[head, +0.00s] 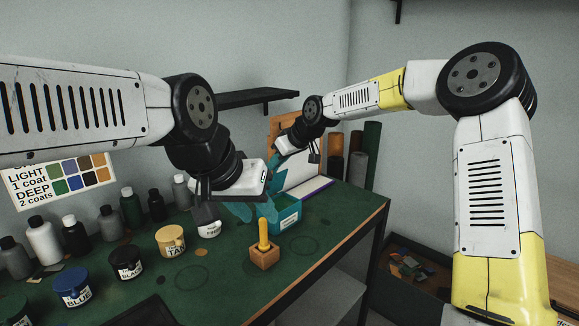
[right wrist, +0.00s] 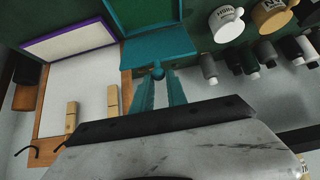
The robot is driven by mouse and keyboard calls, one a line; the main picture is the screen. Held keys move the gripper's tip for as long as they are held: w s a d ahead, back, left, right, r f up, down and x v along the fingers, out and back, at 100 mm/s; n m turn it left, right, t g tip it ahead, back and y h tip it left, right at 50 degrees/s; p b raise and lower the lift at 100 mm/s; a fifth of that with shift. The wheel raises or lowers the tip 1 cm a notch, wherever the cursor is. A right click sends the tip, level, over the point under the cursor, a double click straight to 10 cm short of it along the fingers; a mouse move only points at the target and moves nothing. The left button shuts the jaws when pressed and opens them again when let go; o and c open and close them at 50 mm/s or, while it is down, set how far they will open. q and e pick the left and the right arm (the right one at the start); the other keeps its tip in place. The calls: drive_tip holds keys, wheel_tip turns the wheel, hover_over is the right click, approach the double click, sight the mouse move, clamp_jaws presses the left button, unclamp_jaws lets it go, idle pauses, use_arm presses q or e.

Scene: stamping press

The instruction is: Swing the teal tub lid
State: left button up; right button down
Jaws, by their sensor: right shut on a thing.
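The teal tub (head: 285,219) stands on the green bench in the head view, with a pale label on its front. In the right wrist view, its teal rim (right wrist: 112,16) frames a green inside. The teal lid (right wrist: 180,46) shows as a flat panel at the rim, with a round knob (right wrist: 158,70) on its near edge. My right gripper (right wrist: 160,82) is shut on the lid's knob, its teal fingers on both sides of it. My left gripper (head: 238,211) is low in front of the tub, beside a white pot. Its fingertips are partly hidden.
A wooden block with a yellow peg (head: 263,246) stands in front of the tub. Yellow (head: 171,241), black (head: 126,263) and blue (head: 73,287) pots and several bottles stand to the left. A white board with a purple edge (head: 310,190) lies behind. A wall shelf (head: 257,97) is above.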

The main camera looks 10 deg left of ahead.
drive_tip(key=shift+w+a+r, duration=0.3)
drive_tip(key=shift+w+a, duration=0.3)
drive_tip(key=shift+a, duration=0.2)
drive_tip(key=shift+w+a, duration=0.3)
drive_tip(key=shift+a, duration=0.2)
drive_tip(key=shift+w+a, duration=0.3)
drive_tip(key=shift+a, duration=0.2)
drive_tip(key=c, duration=1.3)
unclamp_jaws()
drive_tip(key=shift+o, duration=0.2)
drive_tip(key=shift+d, duration=0.1)
